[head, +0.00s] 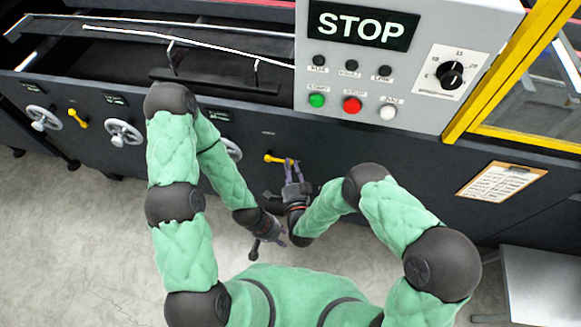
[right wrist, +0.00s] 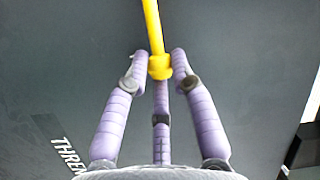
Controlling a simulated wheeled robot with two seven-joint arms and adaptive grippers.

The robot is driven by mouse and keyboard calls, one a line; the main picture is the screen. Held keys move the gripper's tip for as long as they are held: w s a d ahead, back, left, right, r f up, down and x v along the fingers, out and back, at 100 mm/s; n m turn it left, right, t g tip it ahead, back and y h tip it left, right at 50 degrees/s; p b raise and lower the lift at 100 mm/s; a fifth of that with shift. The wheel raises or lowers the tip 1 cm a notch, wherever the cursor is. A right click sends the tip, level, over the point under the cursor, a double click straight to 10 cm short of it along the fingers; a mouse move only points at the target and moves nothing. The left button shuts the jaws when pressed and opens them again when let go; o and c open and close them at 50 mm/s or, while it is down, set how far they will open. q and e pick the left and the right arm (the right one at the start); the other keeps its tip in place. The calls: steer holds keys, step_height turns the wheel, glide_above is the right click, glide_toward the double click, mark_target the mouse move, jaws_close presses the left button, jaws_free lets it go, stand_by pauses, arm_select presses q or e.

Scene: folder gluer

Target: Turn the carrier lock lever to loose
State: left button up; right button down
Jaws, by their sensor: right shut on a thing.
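A yellow lever (head: 274,158) on the dark front panel of the machine lies about level in the head view, its right end at my right gripper (head: 291,163). In the right wrist view the lever (right wrist: 153,25) comes down from the top edge, and its thicker end sits between the purple fingertips of my right gripper (right wrist: 160,68), which is shut on it. My left gripper (head: 268,238) hangs lower, beside my right wrist and away from the panel. It is small and partly hidden, so its opening cannot be made out.
A second yellow lever (head: 78,119) and grey handwheels (head: 124,132) sit further left on the panel. A control box (head: 400,70) with buttons and a dial is above. A clipboard (head: 501,181) hangs at right. A grey table (head: 540,285) stands at lower right.

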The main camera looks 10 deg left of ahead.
steer(key=c, duration=1)
jaws_free()
steer(key=shift+c, duration=0.2)
step_height(320, 180, up, 10)
steer(key=shift+f, duration=0.1)
steer(key=shift+c, duration=0.3)
